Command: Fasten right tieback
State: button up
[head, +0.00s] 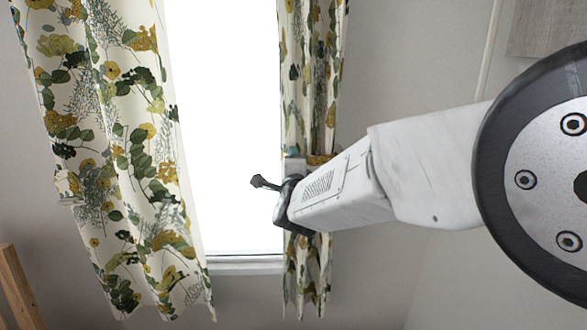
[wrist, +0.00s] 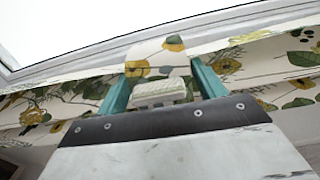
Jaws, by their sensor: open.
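The right curtain (head: 315,90), white with green and yellow flowers, hangs at the right side of the bright window and looks narrow and gathered. A yellow-brown band (head: 320,159), likely the right tieback, shows on it just above my wrist; my arm hides part of it. My gripper (wrist: 160,80) is at this curtain, at about the band's height. In the wrist view its two teal fingers stand apart, with flowered cloth (wrist: 155,62) and a pale ribbed block (wrist: 158,93) between them. I cannot tell what the block belongs to, or whether the fingers touch the cloth.
The left curtain (head: 110,140) hangs wide, with a small grey fitting (head: 70,200) at its left edge. The window sill (head: 245,263) runs below the glass. A wooden post (head: 18,285) stands at lower left.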

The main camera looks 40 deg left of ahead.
jog(key=v, duration=0.7)
jog(key=shift+s+d, duration=0.3)
